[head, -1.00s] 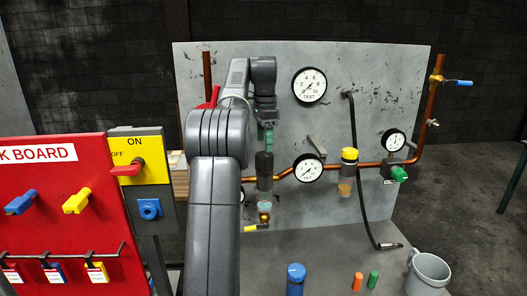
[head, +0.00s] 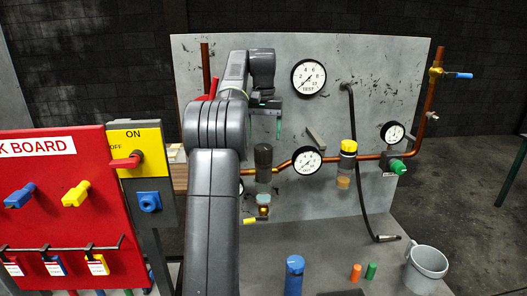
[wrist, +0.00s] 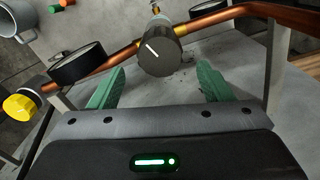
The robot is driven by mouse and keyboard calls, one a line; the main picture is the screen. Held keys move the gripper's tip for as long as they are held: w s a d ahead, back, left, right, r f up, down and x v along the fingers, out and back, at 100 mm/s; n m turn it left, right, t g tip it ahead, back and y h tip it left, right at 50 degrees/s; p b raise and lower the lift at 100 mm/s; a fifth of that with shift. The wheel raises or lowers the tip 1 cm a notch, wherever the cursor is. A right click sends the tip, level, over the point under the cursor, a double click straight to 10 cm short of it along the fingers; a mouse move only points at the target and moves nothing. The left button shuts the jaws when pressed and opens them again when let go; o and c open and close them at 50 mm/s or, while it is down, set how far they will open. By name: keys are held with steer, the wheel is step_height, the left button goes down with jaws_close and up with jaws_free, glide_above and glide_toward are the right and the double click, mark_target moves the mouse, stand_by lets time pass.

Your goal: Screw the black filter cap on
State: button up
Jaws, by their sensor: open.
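The black filter cap (head: 263,155) sits upright on top of the left filter housing on the copper pipe, with a clear bowl (head: 263,199) below. In the wrist view the cap (wrist: 160,52) shows from above, with a white line on its top. My gripper (head: 266,134) is open above the cap, its green fingers apart and pointing down. In the wrist view the fingertips (wrist: 160,78) are spread wider than the cap and nothing is between them. I cannot tell how tightly the cap is seated.
A pressure gauge (head: 307,161) stands close right of the cap, and a yellow-topped filter (head: 348,148) beyond it. The grey back panel (head: 225,65) is behind. The red lock board (head: 70,225) is at left.

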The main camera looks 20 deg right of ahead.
mark_target(263, 147)
steer(key=n, duration=0.6)
steer(key=shift+n, duration=0.4)
steer(key=shift+f+n, duration=0.15)
steer(key=shift+n, duration=0.25)
steer(key=shift+f+b, duration=1.45)
steer(key=shift+f, duration=1.95)
steer(key=c, duration=0.9)
steer(key=shift+r+m+p, duration=0.2)
steer(key=shift+m+p, duration=0.2)
steer(key=shift+p, duration=0.05)
steer(key=shift+f+m+p, duration=0.1)
steer(key=shift+m+p, duration=0.5)
steer(key=shift+m, duration=0.1)
